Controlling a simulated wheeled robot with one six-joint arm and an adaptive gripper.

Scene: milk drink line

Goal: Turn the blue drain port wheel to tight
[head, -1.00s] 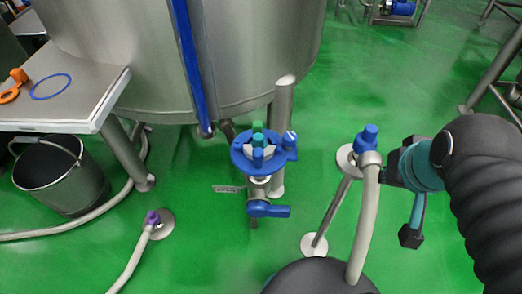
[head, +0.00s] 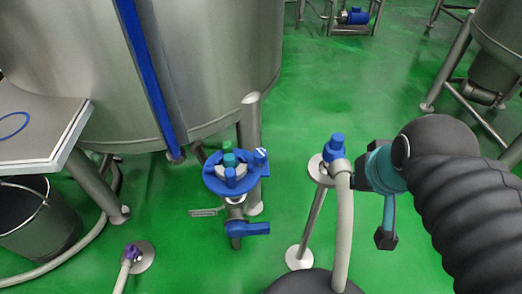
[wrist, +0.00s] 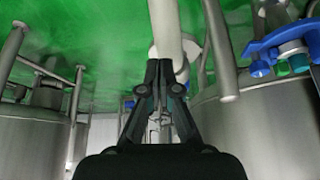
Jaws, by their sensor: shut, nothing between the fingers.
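The blue drain port wheel (head: 215,184) is a flat blue disc with upright blue and green knobs. It sits at the foot of the large steel tank, above a blue lever handle (head: 250,228). A small blue lug with a white mark (head: 260,157) is at its right side. In the wrist view the blue wheel assembly (wrist: 285,38) is at the upper right, partly cut off by the edge. My gripper (wrist: 160,68) is shut and empty, apart from the wheel.
A stand with a blue-capped pale hose (head: 342,215) rises between the wheel and my arm. A steel table (head: 40,130) and a bucket (head: 35,225) are at the left. A purple-ended hose (head: 131,252) is on the floor. Green floor behind the stand is open.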

